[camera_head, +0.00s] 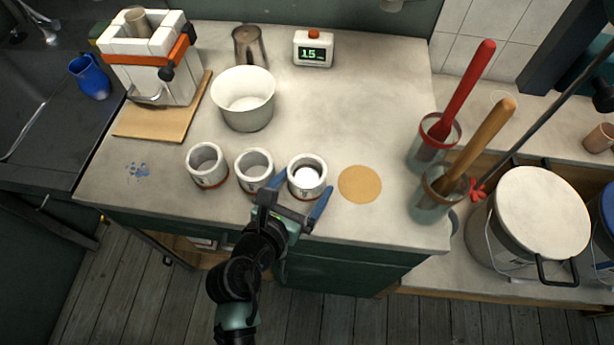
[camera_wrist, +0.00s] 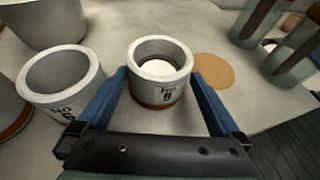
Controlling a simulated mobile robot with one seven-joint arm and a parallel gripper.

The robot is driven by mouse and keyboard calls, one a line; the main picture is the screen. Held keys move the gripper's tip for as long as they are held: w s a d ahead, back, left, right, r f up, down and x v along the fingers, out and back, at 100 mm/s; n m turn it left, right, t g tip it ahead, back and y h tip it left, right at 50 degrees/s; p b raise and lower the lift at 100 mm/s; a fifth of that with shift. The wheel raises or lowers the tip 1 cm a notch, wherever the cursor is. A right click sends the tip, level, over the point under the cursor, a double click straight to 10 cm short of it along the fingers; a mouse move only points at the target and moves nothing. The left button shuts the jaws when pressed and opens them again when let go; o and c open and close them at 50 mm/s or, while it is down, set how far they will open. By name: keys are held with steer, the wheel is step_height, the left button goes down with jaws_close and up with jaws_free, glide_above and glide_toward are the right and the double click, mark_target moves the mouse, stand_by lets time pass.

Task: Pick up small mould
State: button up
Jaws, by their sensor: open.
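Three small white moulds with reddish-brown bases stand in a row near the front edge of the worktop. The right mould (camera_head: 307,177) has a white round inside it, and it shows upright in the wrist view (camera_wrist: 160,87). The middle mould (camera_head: 254,168) and left mould (camera_head: 207,165) look hollow; the middle one also shows at the left of the wrist view (camera_wrist: 62,82). My gripper (camera_head: 302,178) is open, with its blue fingers to either side of the right mould. I cannot tell whether the fingers touch it.
A tan disc (camera_head: 360,184) lies just right of the right mould. A large white pot (camera_head: 243,99) stands behind the row. Pots with a red-handled tool (camera_head: 464,90) and a wooden-handled tool (camera_head: 480,140) stand at right. A timer (camera_head: 313,49) sits at the back.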

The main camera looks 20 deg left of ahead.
mark_target(313, 168)
steer(key=x, duration=0.5)
steer(key=shift+w+a+r, duration=0.1)
steer(key=shift+w+r, duration=0.05)
steer(key=shift+w, duration=0.1)
steer(key=c, duration=1.4)
steer(key=shift+r, duration=0.15)
steer(key=shift+c, duration=0.5)
steer(key=shift+r, duration=0.15)
